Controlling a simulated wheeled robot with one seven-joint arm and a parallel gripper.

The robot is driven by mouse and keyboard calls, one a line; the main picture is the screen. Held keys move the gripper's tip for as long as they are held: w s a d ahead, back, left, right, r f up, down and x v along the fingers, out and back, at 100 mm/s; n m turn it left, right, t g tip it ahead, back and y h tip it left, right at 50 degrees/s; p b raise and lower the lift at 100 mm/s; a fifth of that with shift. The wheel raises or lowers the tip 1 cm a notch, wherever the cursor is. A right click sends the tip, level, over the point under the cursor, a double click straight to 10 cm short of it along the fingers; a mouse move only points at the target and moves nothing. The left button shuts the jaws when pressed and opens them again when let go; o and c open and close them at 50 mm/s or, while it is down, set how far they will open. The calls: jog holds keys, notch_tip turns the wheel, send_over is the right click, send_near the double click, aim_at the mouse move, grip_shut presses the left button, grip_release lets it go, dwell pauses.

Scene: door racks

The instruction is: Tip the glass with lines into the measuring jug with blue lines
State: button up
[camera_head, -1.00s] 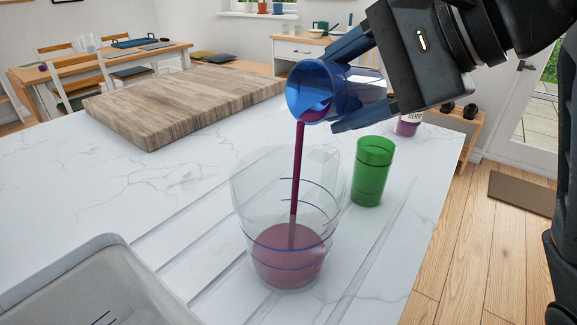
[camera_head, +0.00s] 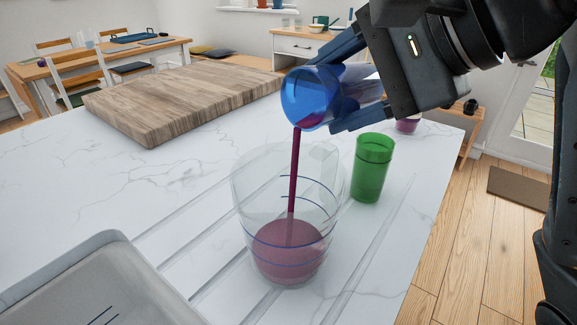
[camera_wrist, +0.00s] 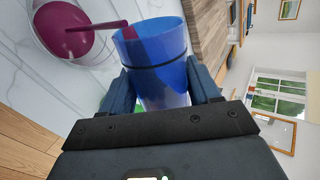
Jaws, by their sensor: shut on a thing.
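My gripper (camera_head: 352,78) is shut on a blue see-through glass (camera_head: 312,97) with dark lines. The glass is tipped with its mouth to the left, above the right side of the jug. A thin dark-red stream falls from its lip into the clear measuring jug (camera_head: 250,195) with blue lines. In the wrist view the blue glass (camera_wrist: 152,52) sits between both fingers, and the jug (camera_wrist: 45,12) with red liquid is at the upper left.
A green glass (camera_head: 372,168) stands just right of the jug. A labelled container (camera_head: 406,125) is partly hidden behind my gripper. A wooden board (camera_head: 180,105) lies behind left. A grey basin (camera_head: 90,280) is at the front left. The counter's right edge is near.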

jog(key=shift+s+a+f+t+h, duration=0.1)
jog(key=shift+f+t+h, duration=0.1)
jog(key=shift+t+h, duration=0.1)
dwell(0.7)
jog(key=shift+w+d+f+m+g+y+b, duration=0.5)
jog(key=shift+w+d+g+y+b, duration=0.25)
jog(key=shift+b, duration=0.45)
jog(key=shift+w+d+r+y, duration=0.1)
jog(key=shift+d+r+y, duration=0.05)
jog(key=shift+r+y, duration=0.1)
jog(key=shift+r+p, duration=0.2)
jog(key=shift+p, duration=0.1)
jog(key=shift+g, duration=0.25)
jog(key=shift+m+p, duration=0.3)
jog(key=shift+p, duration=0.25)
jog(key=shift+f+m+y+p, duration=0.3)
jog(key=shift+f+y+p, duration=0.1)
jog(key=shift+p, duration=0.75)
jog(key=g+y+p, duration=0.1)
jog(key=p, duration=0.2)
jog(key=shift+r+m+p, duration=0.3)
jog(key=shift+r+m, duration=0.1)
jog(key=p, duration=0.2)
jog(key=shift+r+m+y+p, duration=0.15)
jog(key=shift+m+y+p, duration=0.15)
jog(key=shift+p, duration=0.05)
